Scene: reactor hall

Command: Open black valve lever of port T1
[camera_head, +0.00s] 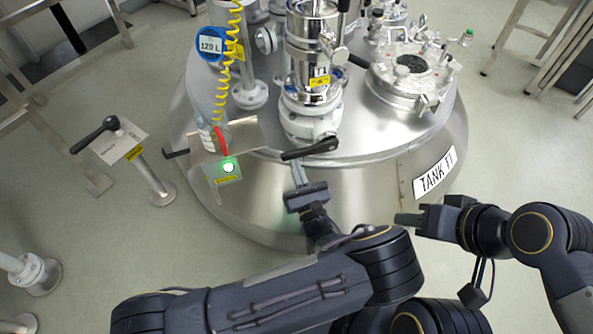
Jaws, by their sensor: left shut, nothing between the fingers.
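The port labelled T1 (318,80) is a shiny steel column on top of the tank. A black lever (311,149) lies roughly level across the front of its lower white flange, near the tank's top edge. My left gripper (296,164) is shut and empty. Its fingertips are just below the lever's left half in the picture; I cannot tell whether they touch it. My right gripper (400,218) is at the tank's lower right side, pointing left, away from the lever. Its fingers look edge-on, so their opening cannot be made out.
The steel tank (365,190) with its "TANK T1" sign (434,172) fills the middle. A panel with a green light (228,167) and a yellow coiled hose (222,85) are left of the port. A stand with another black lever (97,130) is further left. A round hatch (408,68) is at right.

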